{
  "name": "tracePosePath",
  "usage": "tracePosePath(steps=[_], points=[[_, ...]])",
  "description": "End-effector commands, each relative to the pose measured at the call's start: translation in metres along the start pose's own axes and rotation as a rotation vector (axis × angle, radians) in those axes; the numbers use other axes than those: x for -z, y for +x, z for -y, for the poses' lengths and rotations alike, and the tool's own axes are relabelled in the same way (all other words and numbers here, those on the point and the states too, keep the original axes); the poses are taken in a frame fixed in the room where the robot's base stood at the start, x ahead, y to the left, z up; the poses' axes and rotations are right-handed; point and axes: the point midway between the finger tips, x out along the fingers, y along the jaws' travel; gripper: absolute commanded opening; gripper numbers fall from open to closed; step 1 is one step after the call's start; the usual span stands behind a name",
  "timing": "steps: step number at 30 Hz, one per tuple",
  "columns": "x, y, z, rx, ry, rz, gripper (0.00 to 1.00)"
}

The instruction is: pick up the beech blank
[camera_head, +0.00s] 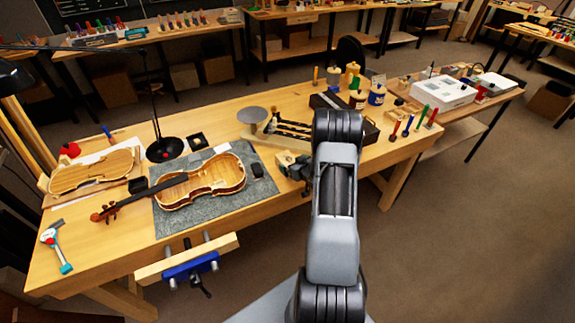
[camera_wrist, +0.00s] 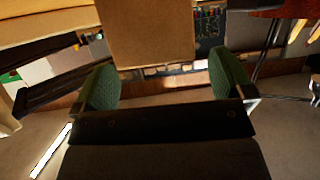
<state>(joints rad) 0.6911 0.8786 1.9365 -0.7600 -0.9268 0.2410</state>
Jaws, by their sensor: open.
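The beech blank appears to be the pale wooden block (camera_head: 285,157) on the bench, just left of my arm in the head view. My gripper (camera_head: 295,169) is beside it, partly hidden by my forearm. In the wrist view a plain tan block face (camera_wrist: 145,32), likely the same blank, fills the top centre. My gripper (camera_wrist: 162,80) shows two green-padded fingers spread wide apart, with nothing between the pads. The block lies beyond the fingertips, in line with the gap. Whether it touches a finger cannot be told.
An open violin body (camera_head: 205,182) lies on a grey mat (camera_head: 175,222) to the left. A blue vise (camera_head: 190,266) is at the front edge.

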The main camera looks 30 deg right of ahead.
Motion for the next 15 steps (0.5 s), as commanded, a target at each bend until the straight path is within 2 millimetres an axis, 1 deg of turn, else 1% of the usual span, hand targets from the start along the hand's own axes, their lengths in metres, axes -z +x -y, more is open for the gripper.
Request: tracePosePath(steps=[1,7,10,15], points=[[0.004,0.007,0.0,0.003,-0.001,0.0,0.99],[0.003,0.029,-0.001,0.001,0.001,0.0,0.99],[0.002,0.034,-0.001,0.001,0.001,0.0,0.99],[0.002,0.035,-0.001,0.0,0.0,0.0,0.99]])
